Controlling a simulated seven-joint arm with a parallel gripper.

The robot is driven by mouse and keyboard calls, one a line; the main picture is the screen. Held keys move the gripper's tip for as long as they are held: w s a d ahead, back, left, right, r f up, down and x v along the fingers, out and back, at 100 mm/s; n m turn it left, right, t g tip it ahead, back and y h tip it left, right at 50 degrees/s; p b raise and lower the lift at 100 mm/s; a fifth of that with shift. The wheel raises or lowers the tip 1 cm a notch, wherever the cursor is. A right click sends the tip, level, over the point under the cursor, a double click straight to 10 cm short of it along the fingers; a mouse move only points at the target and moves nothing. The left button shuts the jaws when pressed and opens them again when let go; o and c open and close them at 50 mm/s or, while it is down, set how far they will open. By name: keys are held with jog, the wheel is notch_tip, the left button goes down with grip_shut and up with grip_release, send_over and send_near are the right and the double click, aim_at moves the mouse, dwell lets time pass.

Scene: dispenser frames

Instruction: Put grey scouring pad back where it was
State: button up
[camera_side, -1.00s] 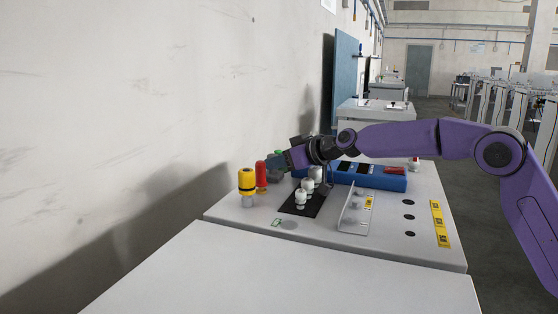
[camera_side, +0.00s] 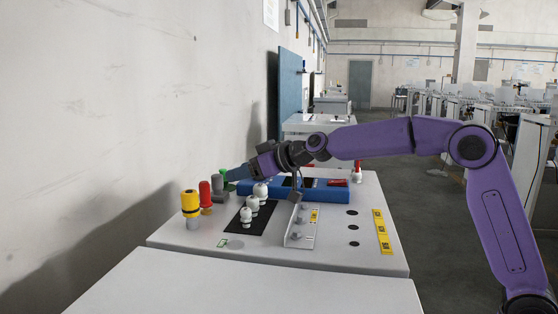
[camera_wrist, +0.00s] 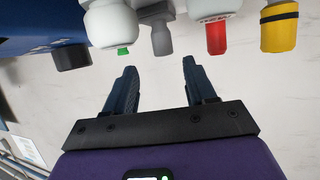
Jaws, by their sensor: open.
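No flat scouring pad can be made out. A grey upright piece (camera_side: 218,186) stands in the back row between a red-topped and a green-topped piece; a grey piece also shows in the wrist view (camera_wrist: 162,38). Whether this is the pad I cannot tell. My gripper (camera_side: 235,173) is at the back of the bench, close by the green top and above the grey piece. In the wrist view my gripper (camera_wrist: 156,85) has its two fingers apart, with only pale wall seen between them. The pieces hang upside down at the top of that view.
A yellow-topped piece (camera_side: 190,203) and a red one (camera_side: 205,192) stand left of the grey piece. White knobs (camera_side: 246,214) stand on a black mat (camera_side: 262,226). A blue block (camera_side: 330,191) and a metal bracket (camera_side: 302,230) lie right. The wall is close behind.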

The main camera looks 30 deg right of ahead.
jog(key=v, duration=1)
jog(key=shift+s+d+r, duration=0.2)
jog(key=shift+s, duration=0.05)
